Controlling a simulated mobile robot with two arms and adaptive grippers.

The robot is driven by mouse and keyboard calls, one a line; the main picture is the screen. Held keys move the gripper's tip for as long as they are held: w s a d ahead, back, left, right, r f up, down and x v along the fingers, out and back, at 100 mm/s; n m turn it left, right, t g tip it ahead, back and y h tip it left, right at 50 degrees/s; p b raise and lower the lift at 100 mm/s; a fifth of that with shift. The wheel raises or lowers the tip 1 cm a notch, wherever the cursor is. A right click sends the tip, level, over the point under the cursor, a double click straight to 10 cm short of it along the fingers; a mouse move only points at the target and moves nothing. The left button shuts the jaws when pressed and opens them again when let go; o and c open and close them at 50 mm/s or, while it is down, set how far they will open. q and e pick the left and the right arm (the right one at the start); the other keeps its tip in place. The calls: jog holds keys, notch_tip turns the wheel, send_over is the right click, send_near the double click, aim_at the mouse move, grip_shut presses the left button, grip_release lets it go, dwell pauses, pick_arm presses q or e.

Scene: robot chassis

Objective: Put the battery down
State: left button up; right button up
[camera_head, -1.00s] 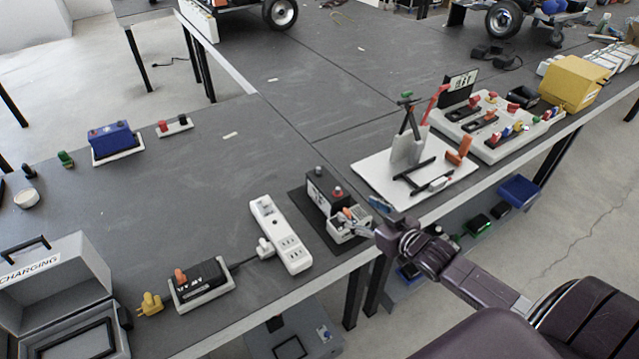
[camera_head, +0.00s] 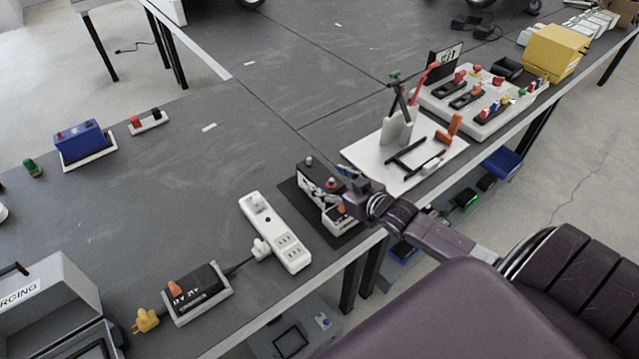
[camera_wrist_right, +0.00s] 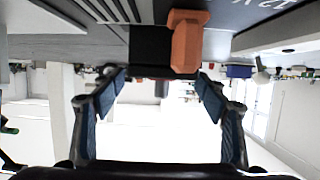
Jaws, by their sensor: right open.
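A black battery (camera_head: 308,176) with dark and red terminals stands upright on a dark mat near the table's front edge. My right gripper (camera_head: 342,180) is open, close to the battery's right side and above a small holder. The fingers overlap the battery in the head view, so I cannot tell whether they touch it. In the right wrist view the open fingers (camera_wrist_right: 160,78) have nothing between their tips. An orange piece (camera_wrist_right: 187,42) on a black block shows just beyond them. My left gripper is not in view.
A white power strip (camera_head: 275,232) lies left of the mat, with a black unit in a white tray (camera_head: 224,294) farther left. A white board (camera_head: 445,166) with upright parts stands to the right. A blue battery (camera_head: 83,138) sits at the back left. The left-middle tabletop is clear.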

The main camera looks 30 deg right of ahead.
aim_at(324, 178)
jog(key=x, duration=0.4)
jog(key=shift+a+p, duration=0.1)
jog(key=shift+p, duration=0.2)
jog(key=shift+w+f, duration=0.15)
jog(key=shift+w, duration=0.05)
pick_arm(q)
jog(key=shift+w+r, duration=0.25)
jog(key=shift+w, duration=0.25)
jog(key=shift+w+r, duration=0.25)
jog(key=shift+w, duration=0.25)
